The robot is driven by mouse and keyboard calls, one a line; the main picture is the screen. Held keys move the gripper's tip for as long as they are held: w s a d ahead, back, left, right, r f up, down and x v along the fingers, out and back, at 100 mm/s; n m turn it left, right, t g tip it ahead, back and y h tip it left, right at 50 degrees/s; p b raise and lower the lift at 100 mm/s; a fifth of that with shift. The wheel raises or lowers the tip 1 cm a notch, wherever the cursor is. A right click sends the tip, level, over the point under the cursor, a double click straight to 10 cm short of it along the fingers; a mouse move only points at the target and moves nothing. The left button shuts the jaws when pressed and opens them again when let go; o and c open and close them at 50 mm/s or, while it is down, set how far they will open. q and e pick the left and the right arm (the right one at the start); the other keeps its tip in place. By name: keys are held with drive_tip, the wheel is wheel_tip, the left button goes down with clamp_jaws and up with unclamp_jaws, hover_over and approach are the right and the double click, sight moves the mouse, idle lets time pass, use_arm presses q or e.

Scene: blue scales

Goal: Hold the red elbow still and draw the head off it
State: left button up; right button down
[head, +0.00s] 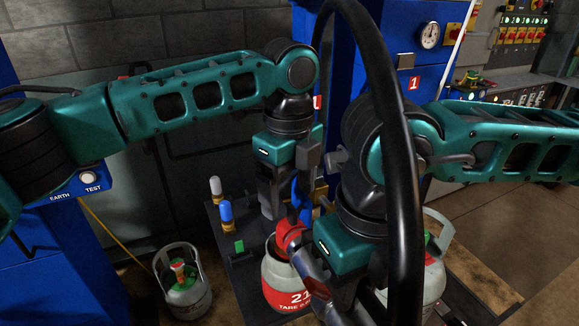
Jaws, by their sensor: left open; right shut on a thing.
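The red elbow (289,236) shows just above the white-and-red gas cylinder (284,280) marked 21. A grey tubular piece (312,263), which looks like the head, runs from the elbow down to the right, with no clear gap between them. My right gripper (325,272) is low beside them and shut, apparently on the head; its fingers and the grip are mostly hidden. My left gripper (288,188) is open above and behind the elbow, pointing down and apart from it.
A thick black hose (403,200) loops in front of my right arm. A small cylinder (183,282) stands on the floor at left. Blue-capped (226,214) and grey-capped (216,188) fittings stand on the dark platform. A blue column with a gauge (429,35) rises behind.

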sight(289, 221)
use_arm(q)
wheel_tip(289, 221, down, 7)
idle(0.3)
drive_tip(key=shift+c, duration=0.3)
drive_tip(key=c, duration=1.1)
idle(0.4)
drive_tip(key=o, duration=1.2)
wheel_tip(289, 221, up, 12)
drive_tip(key=shift+r, duration=0.1)
